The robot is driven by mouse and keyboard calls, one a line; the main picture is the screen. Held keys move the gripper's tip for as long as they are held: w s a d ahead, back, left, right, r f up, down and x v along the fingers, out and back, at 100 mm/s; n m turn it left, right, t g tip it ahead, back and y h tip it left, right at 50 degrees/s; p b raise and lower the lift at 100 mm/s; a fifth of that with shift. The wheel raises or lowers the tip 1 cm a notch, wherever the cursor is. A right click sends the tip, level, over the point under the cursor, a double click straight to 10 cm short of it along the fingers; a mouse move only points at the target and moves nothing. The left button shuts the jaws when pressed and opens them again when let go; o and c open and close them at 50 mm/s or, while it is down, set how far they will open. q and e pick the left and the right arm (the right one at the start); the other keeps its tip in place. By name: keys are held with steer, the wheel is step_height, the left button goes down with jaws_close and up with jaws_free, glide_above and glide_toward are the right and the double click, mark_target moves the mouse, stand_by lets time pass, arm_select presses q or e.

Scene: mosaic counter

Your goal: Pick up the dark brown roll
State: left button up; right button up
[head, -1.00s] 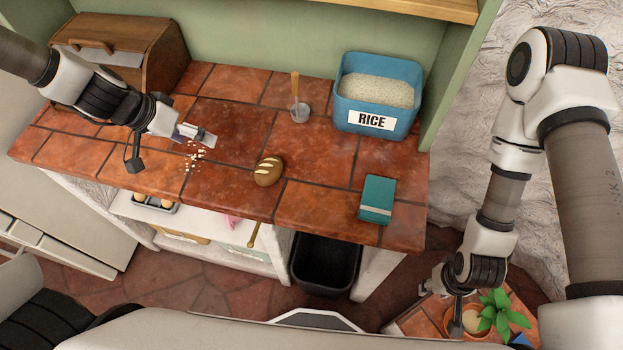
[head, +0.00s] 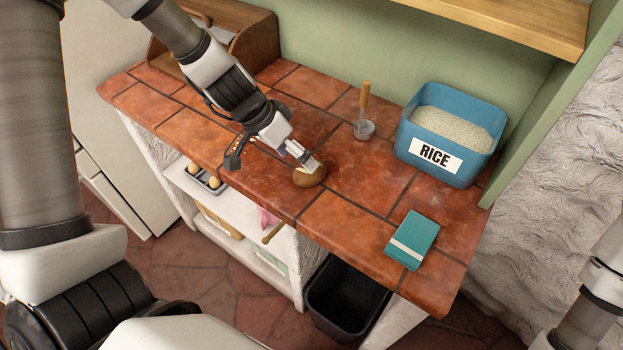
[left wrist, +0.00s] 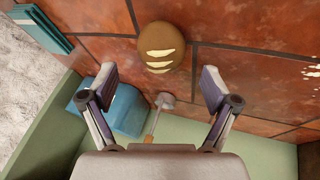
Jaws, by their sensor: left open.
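The dark brown roll (head: 311,179), round with pale slashes on top, lies on the tiled counter (head: 345,225) near its front edge. In the head view one finger of my left gripper partly covers it. My left gripper (head: 272,162) is open and empty above the counter, close to the roll. In the left wrist view the roll (left wrist: 162,48) sits just beyond the open fingertips (left wrist: 158,80), roughly centred between them. I cannot tell whether a finger touches it. My right gripper is out of view; only part of that arm shows at the right edge.
A wooden bread box (head: 255,38) is back left. Pale crumbs (left wrist: 313,70) lie on the tiles.

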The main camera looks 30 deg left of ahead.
mark_target(302, 168)
arm_select(q)
steer(key=b+x, duration=0.2)
steer(key=x, duration=0.1)
steer(key=b+x, duration=0.1)
steer(key=shift+s+a+f+b, duration=0.2)
steer(key=shift+f+b, duration=0.15)
steer(key=shift+f, duration=0.2)
steer(key=shift+w+d, duration=0.1)
steer(key=shift+w, duration=0.05)
steer(key=shift+d+r, duration=0.1)
steer(key=shift+r, duration=0.05)
steer(key=c, duration=1.2)
steer(key=shift+r, duration=0.1)
steer(key=shift+c, duration=0.2)
